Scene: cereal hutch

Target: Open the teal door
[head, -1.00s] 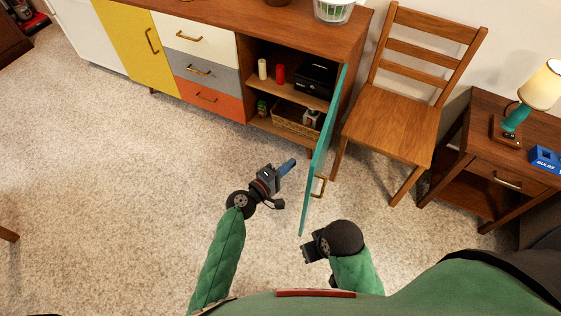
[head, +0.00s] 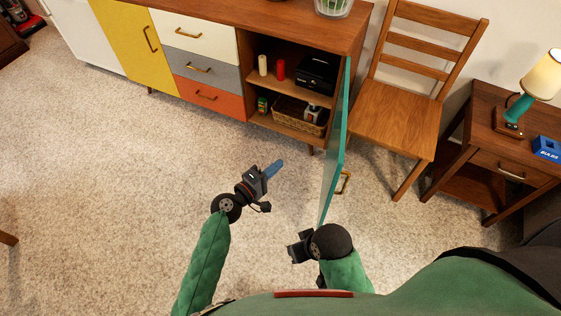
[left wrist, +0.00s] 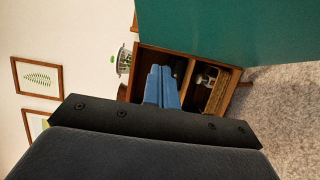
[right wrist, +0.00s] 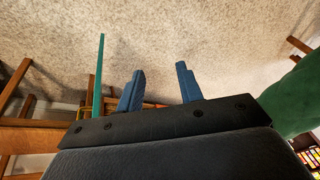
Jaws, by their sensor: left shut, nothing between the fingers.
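The teal door (head: 334,150) stands wide open from the right end of the wooden hutch, with its brass handle (head: 345,182) on the right-hand face. Its plain face (left wrist: 225,35) fills the upper right of the left wrist view, and its edge (right wrist: 99,75) shows in the right wrist view. My left gripper (head: 278,166) is shut and empty, left of the door and apart from it. In the right wrist view my right gripper (right wrist: 160,85) has its blue fingers apart with nothing between them; in the head view it is near the door's lower end.
The open compartment holds a red candle (head: 281,69), a black box (head: 317,74) and a basket (head: 290,112). A wooden chair (head: 395,125) stands close right of the door, with a side table (head: 490,150) beyond. Carpet is clear to the left.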

